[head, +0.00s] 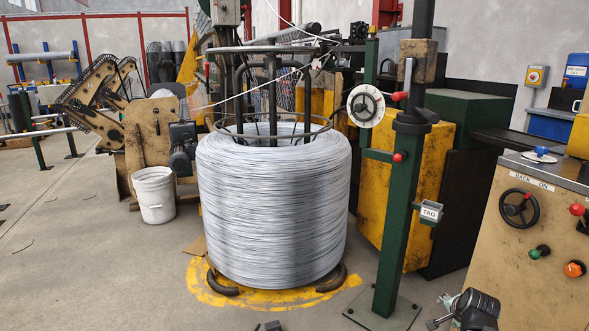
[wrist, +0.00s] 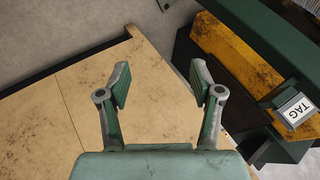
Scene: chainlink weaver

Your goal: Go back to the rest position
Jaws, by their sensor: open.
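My gripper (wrist: 160,82) shows in the wrist view with its two green and grey fingers spread apart. Nothing is between the fingers. Behind them is a scuffed tan panel surface (wrist: 60,125), and I cannot tell the distance to it. A small holder with a white TAG label (wrist: 294,110) is to the right of the fingers, apart from them. The same TAG holder is on the green post in the head view (head: 430,212). In the head view a dark jointed part, seemingly of my arm, is at the bottom right; the fingers are not clear there.
A large wire coil (head: 272,200) stands left of the green post (head: 393,235). A tan control panel (head: 540,235) with a black handwheel (head: 519,207) and coloured knobs is at the right. A white bucket (head: 154,194) stands on the floor. Open floor lies at the left.

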